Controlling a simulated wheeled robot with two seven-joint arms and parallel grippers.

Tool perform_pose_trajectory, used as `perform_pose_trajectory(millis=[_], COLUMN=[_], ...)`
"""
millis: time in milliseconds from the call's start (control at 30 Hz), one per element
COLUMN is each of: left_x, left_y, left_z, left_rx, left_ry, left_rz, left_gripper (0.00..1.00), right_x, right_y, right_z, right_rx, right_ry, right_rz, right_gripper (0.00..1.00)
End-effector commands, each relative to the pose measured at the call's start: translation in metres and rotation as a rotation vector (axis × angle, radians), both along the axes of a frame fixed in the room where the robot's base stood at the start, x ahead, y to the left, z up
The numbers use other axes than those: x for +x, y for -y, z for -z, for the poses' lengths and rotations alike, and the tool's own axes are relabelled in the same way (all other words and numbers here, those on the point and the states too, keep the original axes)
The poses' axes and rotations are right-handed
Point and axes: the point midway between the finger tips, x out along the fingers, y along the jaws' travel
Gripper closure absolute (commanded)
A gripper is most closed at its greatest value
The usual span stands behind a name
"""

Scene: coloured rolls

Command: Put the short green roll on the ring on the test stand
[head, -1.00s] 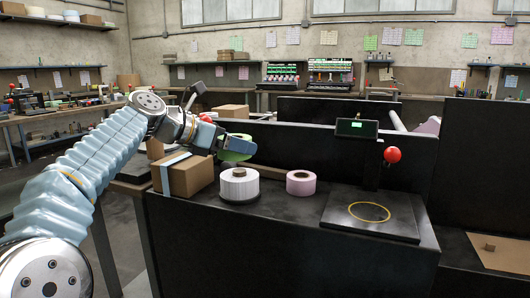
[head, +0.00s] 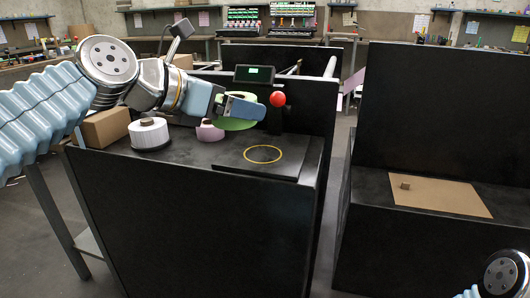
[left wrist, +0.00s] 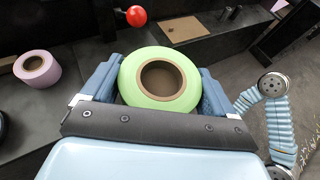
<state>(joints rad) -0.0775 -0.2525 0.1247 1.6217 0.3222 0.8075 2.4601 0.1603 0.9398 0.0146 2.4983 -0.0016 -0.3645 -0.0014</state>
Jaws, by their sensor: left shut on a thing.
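My left gripper (head: 243,108) is shut on the short green roll (head: 232,124), which it holds in the air above the back of the test stand's plate. In the left wrist view the green roll (left wrist: 183,97) sits between both fingers, its brown core facing the camera. The test stand (head: 284,160) has a dark flat plate with a yellow ring (head: 263,154), bare and in front of the held roll. A red ball knob (head: 277,99) and a display with a green screen (head: 254,73) stand behind. My right gripper is not in view; only part of that arm shows at the lower right.
A white roll (head: 149,134) and a pink roll (head: 210,131) stand on the black bench left of the plate, beside a cardboard box (head: 106,127).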

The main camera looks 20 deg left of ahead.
Motion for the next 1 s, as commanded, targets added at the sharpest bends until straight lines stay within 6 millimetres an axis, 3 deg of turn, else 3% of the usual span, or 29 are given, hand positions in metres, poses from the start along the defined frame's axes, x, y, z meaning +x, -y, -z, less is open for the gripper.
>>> perform_pose_trajectory(millis=[167, 500, 700, 1000], left_x=[0.012, 0.092, 0.117, 0.133], left_y=[0.012, 0.013, 0.013, 0.013], left_z=[0.009, 0.049, 0.079, 0.098], left_rx=[-0.001, -0.001, -0.001, -0.002], left_ry=[-0.003, -0.003, -0.002, -0.001], left_rz=[0.012, 0.012, 0.010, 0.011], left_gripper=[0.45, 0.45, 0.45, 0.45], right_x=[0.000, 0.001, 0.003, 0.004], right_y=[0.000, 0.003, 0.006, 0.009], right_z=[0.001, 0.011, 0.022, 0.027], right_rx=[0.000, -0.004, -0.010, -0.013], right_ry=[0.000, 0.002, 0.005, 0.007], right_rz=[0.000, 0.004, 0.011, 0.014], right_gripper=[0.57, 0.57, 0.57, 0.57])
